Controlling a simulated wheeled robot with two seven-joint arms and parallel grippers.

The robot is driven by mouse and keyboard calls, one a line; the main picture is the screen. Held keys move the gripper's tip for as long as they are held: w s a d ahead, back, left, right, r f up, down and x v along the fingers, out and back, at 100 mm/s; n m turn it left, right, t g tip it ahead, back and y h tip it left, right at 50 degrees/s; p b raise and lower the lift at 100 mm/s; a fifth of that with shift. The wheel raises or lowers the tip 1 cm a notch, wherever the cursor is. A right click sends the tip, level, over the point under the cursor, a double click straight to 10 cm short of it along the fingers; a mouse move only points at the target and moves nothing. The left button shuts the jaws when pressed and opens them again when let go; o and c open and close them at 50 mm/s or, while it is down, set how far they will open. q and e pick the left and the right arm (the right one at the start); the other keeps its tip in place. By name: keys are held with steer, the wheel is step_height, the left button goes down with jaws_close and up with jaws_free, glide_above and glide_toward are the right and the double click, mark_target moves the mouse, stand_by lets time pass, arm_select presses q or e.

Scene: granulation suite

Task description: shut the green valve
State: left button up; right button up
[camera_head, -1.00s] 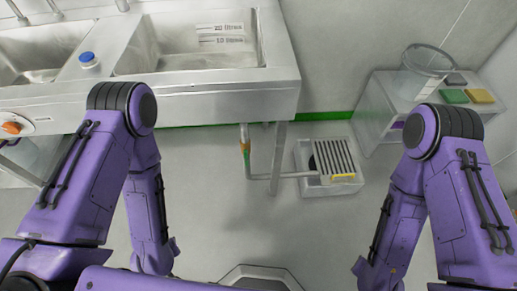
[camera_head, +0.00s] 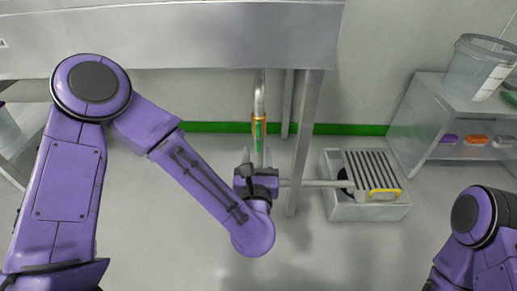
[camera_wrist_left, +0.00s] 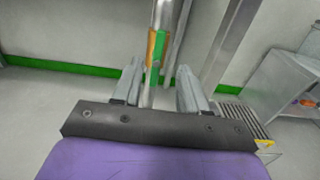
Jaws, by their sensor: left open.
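The green valve (camera_head: 258,130) has a green handle on an orange-brown body, set in the vertical metal pipe under the sink. The handle looks upright, in line with the pipe. It also shows in the left wrist view (camera_wrist_left: 154,52), just beyond the fingertips. My left gripper (camera_head: 257,157) is just below the valve in the head view. Its two fingers are apart in the left wrist view (camera_wrist_left: 159,78), with the pipe showing between them; nothing is gripped. I cannot tell whether a finger touches the pipe. My right gripper is out of view; only part of that arm shows.
A metal sink leg (camera_head: 306,140) stands close right of the valve. The pipe runs right to a floor drain box (camera_head: 365,212) with a slatted grate and yellow handle. A shelf unit (camera_head: 425,125) with a clear bucket (camera_head: 480,68) stands at right. Sink edge overhangs above.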

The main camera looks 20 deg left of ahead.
mark_target(258, 130)
arm_select(q)
steer(key=b+x, duration=0.1)
steer(key=x, duration=0.8)
steer(key=shift+w+a, duration=0.15)
steer(key=shift+w, duration=0.05)
steer(key=shift+w+a, duration=0.1)
steer(key=shift+w, duration=0.4)
jaws_close()
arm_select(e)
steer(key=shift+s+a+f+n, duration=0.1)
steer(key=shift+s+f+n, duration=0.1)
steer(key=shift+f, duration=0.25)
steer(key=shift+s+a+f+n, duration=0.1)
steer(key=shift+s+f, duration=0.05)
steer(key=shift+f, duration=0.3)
